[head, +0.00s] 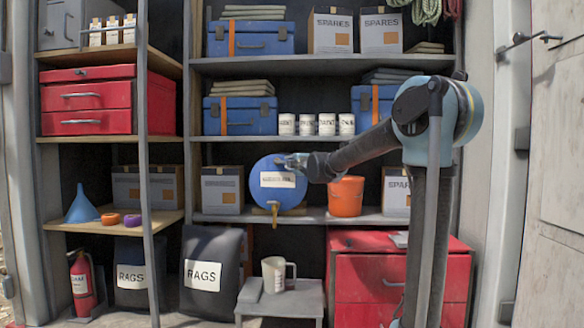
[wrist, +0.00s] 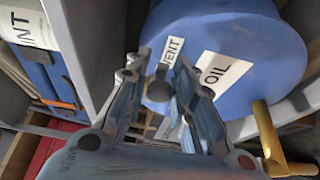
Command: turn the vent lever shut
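A blue drum (head: 262,190) lies on its side on the middle shelf, with a white label on its round end. In the wrist view the drum (wrist: 225,25) fills the upper right, with an "OIL" label and a small "VENT" label (wrist: 173,52). A dark grey round fitting (wrist: 159,86), seemingly the vent part, shows just below that label. My gripper (wrist: 160,75) is at the drum's upper face, its two fingers apart on either side of this fitting. I cannot tell whether they touch it. The lever's shape and angle are mostly hidden. In the head view my gripper (head: 288,161) hides the vent.
A brass tap (wrist: 268,140) sticks out low on the drum. An orange bucket (head: 346,197) stands to its right and a spares box (head: 222,190) to its left. White cans (head: 307,124) stand on the shelf above. A jug (head: 274,273) stands on a grey step below.

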